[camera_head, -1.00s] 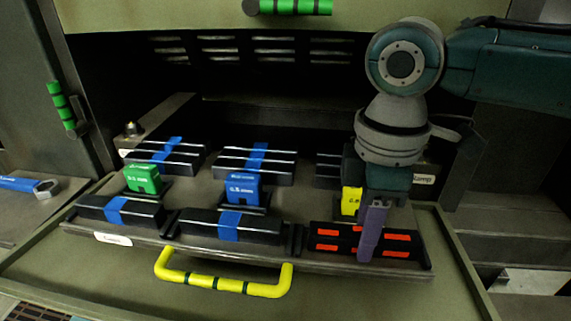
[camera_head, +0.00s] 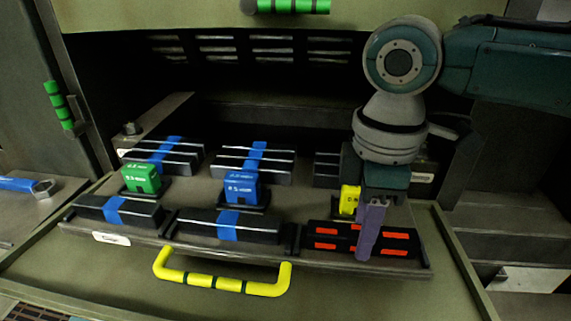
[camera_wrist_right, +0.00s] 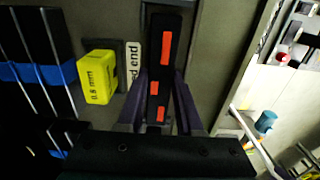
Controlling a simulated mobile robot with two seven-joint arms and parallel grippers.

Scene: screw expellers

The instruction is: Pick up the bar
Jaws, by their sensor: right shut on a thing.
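The bar (camera_head: 398,243) is black with several red-orange marks and lies along the front right of the tray (camera_head: 112,239). My right gripper (camera_head: 367,247) comes down over it from above, its purple fingers on either side of the bar. In the right wrist view, the bar (camera_wrist_right: 164,35) runs between the two fingers of the right gripper (camera_wrist_right: 161,80), which are shut on it. I cannot tell whether the bar is clear of the tray. My left gripper is not in view.
Yellow (camera_head: 350,199), blue (camera_head: 241,187) and green (camera_head: 141,179) labelled blocks stand behind. Black bars with blue bands (camera_head: 228,226) lie to the left. A yellow handle (camera_head: 222,283) sticks out in front. A vented wall (camera_head: 262,50) closes the back.

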